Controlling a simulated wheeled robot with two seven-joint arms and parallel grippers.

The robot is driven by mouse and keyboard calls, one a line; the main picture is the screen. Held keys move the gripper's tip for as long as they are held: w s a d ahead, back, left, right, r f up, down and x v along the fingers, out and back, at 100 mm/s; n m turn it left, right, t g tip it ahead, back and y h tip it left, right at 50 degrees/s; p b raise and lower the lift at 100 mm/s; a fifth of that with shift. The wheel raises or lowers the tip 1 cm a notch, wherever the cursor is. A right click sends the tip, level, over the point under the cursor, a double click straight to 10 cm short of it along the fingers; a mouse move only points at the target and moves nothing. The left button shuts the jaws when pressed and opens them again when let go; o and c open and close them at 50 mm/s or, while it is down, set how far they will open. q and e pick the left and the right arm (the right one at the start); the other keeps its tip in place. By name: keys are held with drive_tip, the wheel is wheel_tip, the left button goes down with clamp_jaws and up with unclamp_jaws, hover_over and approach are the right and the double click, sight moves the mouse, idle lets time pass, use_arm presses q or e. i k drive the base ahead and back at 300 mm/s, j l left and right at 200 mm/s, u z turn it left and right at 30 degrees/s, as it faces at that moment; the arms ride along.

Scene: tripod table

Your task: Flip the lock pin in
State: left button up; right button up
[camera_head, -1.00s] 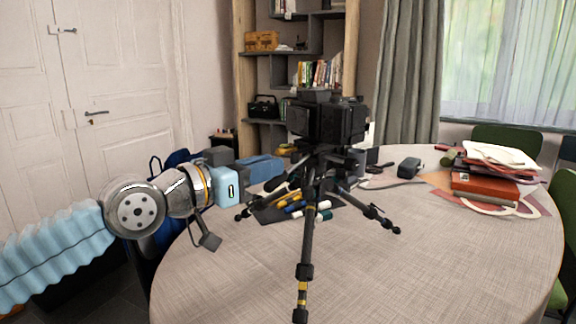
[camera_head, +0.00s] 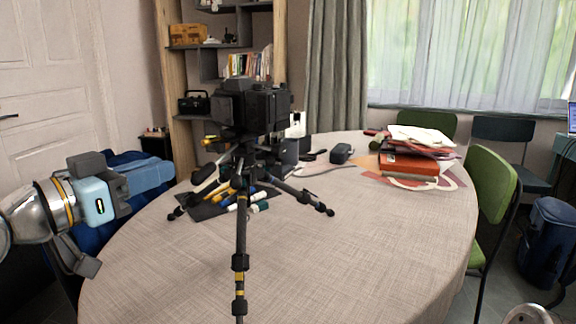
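A black camera (camera_head: 252,108) sits on a small black tripod (camera_head: 241,215), which stands with its legs spread on the round table. The lock pin is too small to make out. My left gripper (camera_head: 152,178) is at the left, beside the table's left edge and apart from the tripod, pointing right toward it. Its fingers look bluish and seem to overlap the blue things behind, so I cannot tell whether they are open. My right gripper is not in view; only a small rounded piece shows at the bottom right edge.
Pens and markers (camera_head: 240,198) lie on a dark mat behind the tripod legs. A stack of books (camera_head: 412,160) lies at the back right. A green chair (camera_head: 490,190) stands at the right.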

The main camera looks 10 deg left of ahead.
sight(214, 140)
drive_tip(key=k+l, duration=0.8)
